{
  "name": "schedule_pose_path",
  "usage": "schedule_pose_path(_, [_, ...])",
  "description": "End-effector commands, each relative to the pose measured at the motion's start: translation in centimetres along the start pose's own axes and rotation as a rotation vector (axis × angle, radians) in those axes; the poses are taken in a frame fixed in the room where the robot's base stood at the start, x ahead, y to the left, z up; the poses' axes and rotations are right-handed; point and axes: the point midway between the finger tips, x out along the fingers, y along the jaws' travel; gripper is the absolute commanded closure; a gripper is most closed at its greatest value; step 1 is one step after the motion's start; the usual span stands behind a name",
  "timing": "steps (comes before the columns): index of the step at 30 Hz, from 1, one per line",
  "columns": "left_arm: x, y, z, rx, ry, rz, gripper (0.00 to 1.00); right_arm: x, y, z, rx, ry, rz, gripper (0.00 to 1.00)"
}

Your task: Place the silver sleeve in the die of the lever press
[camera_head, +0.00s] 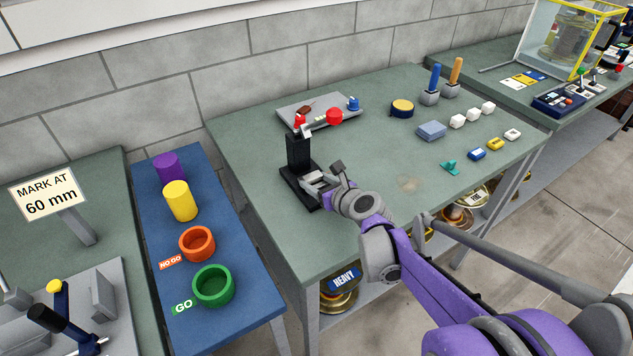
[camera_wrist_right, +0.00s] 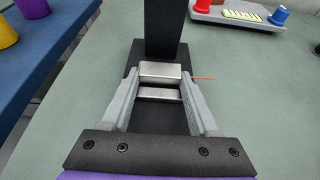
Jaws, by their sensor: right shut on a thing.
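The lever press (camera_head: 299,153) is a black column on a black base near the left end of the green bench, with a red part at its top. Its column (camera_wrist_right: 163,38) and base also show in the right wrist view. My right gripper (camera_head: 318,182) is at the front of the column, low over the base. In the right wrist view its two grey fingers (camera_wrist_right: 160,80) are shut on the silver sleeve (camera_wrist_right: 160,72), a bright metal piece between the fingertips. A second silver surface (camera_wrist_right: 160,94) shows just below it; I cannot tell whether the sleeve touches the die. My left gripper is out of view.
A grey tray (camera_head: 285,112) with red and blue parts lies behind the press. A blue side table (camera_head: 225,330) with coloured cylinders and rings stands to the left. Small blocks and a teal piece (camera_head: 450,167) lie to the right. The bench front is mostly clear.

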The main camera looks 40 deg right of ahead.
Motion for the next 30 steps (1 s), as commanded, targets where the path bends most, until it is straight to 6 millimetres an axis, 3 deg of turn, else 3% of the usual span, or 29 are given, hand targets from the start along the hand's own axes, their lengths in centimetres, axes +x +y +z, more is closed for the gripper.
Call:
schedule_pose_path(2, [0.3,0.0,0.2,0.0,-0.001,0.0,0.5,0.1,0.1,-0.6,-0.003,0.004,0.002,1.0])
schedule_pose_path(3, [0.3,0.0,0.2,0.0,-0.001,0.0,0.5,0.1,0.1,-0.7,-0.003,0.005,0.003,0.37])
schedule_pose_path(8, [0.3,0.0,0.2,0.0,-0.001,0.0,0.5,0.0,0.2,-0.7,-0.006,0.007,0.006,0.09])
schedule_pose_path(15, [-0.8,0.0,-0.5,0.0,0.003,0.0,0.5,-0.5,0.2,0.6,-0.007,0.007,0.006,0.09])
schedule_pose_path(30, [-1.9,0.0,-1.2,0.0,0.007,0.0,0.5,-10.2,0.0,0.6,-0.002,0.003,-0.001,0.09])
